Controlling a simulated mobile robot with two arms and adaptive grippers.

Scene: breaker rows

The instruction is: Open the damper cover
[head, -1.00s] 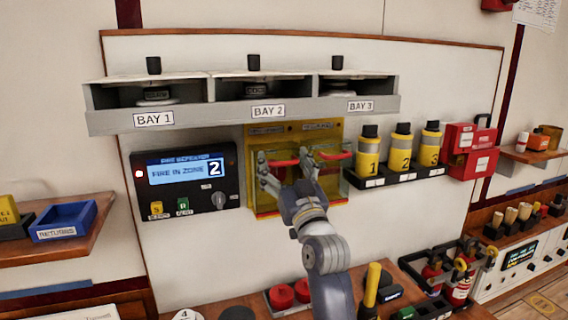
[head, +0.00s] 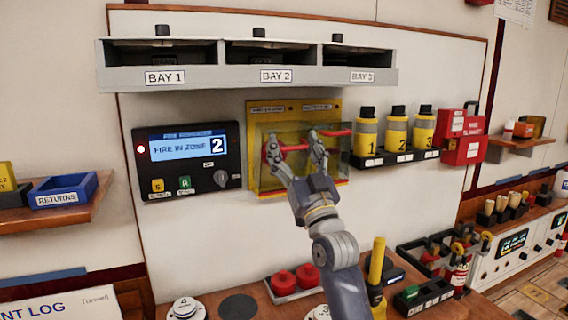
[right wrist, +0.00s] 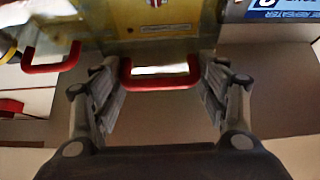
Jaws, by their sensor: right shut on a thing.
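The yellow panel (head: 253,108) on the wall board carries two clear covers side by side, each with a red handle. My right gripper (head: 295,152) is at the left cover, its fingers either side of that cover's red handle (head: 293,147). In the right wrist view the red handle (right wrist: 160,83) spans between the two fingertips, and the gripper (right wrist: 160,80) is shut on it. The other red handle (head: 336,133) is free, just to the right. The labels above the covers are too small to read. I cannot tell whether the held cover is tilted. My left gripper is out of view.
The fire panel (head: 187,172) is close on the left. Yellow numbered canisters (head: 396,135) stand in a rack on the right. The bay shelf (head: 240,83) juts out above. Below, the desk holds red knobs (head: 284,281) and a yellow-handled tool (head: 376,262).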

